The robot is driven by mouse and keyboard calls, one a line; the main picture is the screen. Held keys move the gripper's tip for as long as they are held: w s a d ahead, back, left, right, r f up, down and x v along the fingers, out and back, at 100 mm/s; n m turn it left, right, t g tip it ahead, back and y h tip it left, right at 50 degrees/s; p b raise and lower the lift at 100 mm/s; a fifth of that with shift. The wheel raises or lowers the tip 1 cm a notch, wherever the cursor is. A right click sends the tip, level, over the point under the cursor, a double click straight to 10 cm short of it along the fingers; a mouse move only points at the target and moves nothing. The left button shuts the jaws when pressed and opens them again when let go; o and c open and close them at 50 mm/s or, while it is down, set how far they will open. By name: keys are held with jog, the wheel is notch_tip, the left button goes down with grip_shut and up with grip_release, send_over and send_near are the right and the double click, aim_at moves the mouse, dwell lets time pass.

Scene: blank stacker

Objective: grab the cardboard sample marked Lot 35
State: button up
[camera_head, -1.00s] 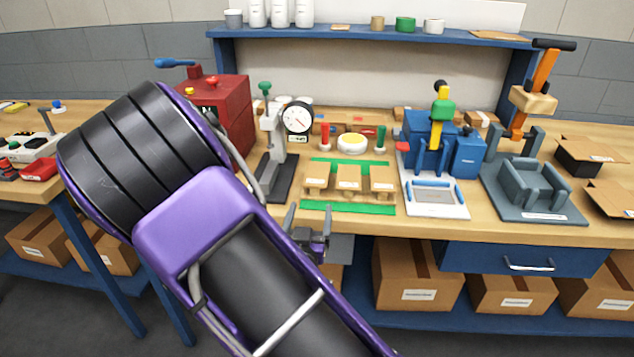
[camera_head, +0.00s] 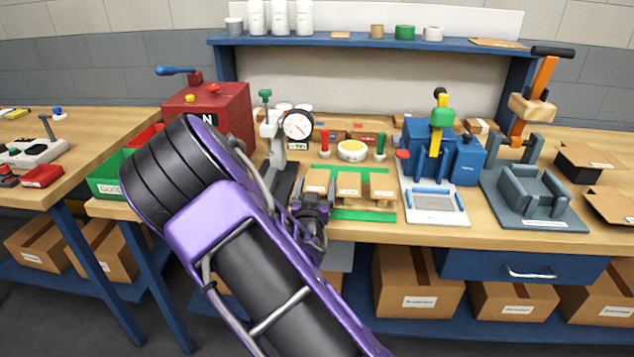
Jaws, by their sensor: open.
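Three small cardboard samples stand in a row on a green mat (camera_head: 365,214) at the front of the bench. They are the left sample (camera_head: 316,180), the middle sample (camera_head: 349,184) and the right sample (camera_head: 382,186). Each has a pale top, but the lot markings are too small to read. My gripper (camera_head: 312,196) is open, pointing away from the camera. It is directly in front of the left sample and hides its lower part. I cannot tell whether the fingers touch it or reach around it.
A press with a dial gauge (camera_head: 298,126) stands close behind and left of my gripper. A blue machine (camera_head: 432,150) stands to the right. My arm covers the bench's left front.

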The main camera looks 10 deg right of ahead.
jog(key=c, duration=1)
jog(key=shift+o, duration=0.2)
jog(key=shift+r, duration=0.15)
